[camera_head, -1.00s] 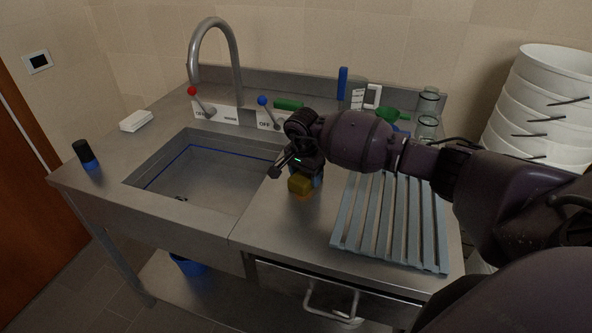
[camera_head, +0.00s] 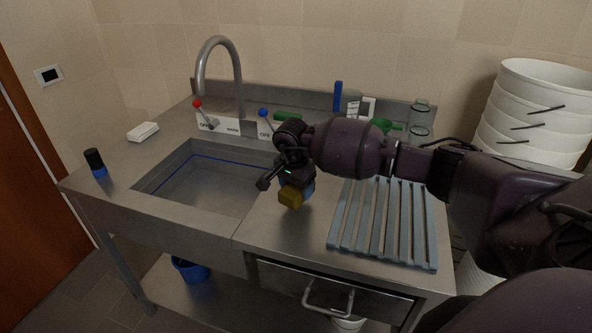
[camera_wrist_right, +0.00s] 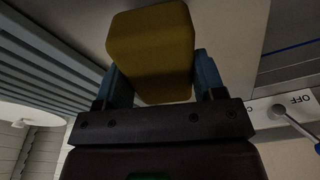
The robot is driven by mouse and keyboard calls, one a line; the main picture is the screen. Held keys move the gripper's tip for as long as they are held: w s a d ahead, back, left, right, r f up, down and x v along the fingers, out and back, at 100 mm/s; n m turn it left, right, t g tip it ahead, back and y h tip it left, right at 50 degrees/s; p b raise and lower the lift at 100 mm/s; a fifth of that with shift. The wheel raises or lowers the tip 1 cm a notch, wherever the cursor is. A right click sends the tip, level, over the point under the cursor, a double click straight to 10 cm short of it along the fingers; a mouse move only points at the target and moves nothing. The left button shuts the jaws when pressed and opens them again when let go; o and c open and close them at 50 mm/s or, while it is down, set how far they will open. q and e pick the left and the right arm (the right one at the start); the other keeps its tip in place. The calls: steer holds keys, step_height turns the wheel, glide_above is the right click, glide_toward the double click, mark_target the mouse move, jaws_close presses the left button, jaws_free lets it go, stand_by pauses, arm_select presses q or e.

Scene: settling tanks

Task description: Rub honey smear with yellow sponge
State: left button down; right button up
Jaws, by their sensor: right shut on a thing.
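The yellow sponge (camera_head: 290,198) is held in my right gripper (camera_head: 299,187), low over the steel counter between the sink and the slatted rack. In the right wrist view the sponge (camera_wrist_right: 152,48) sits between the two blue fingers of the gripper (camera_wrist_right: 162,82), which is shut on it. I cannot tell whether the sponge touches the counter. The honey smear cannot be made out now; the sponge and gripper cover the spot where an orange patch showed earlier. My left gripper is not in view.
The sink basin (camera_head: 205,187) lies left of the gripper. A blue-grey slatted rack (camera_head: 385,222) lies to the right. A tap (camera_head: 238,80) and two levers stand behind. A black-and-blue cylinder (camera_head: 95,162) and a white block (camera_head: 143,131) stand at left. White buckets (camera_head: 535,110) are stacked at right.

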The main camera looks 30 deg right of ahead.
steer(key=shift+d+r, duration=0.1)
steer(key=shift+r, duration=0.55)
steer(key=shift+r+p, duration=0.85)
steer(key=shift+r, duration=1.15)
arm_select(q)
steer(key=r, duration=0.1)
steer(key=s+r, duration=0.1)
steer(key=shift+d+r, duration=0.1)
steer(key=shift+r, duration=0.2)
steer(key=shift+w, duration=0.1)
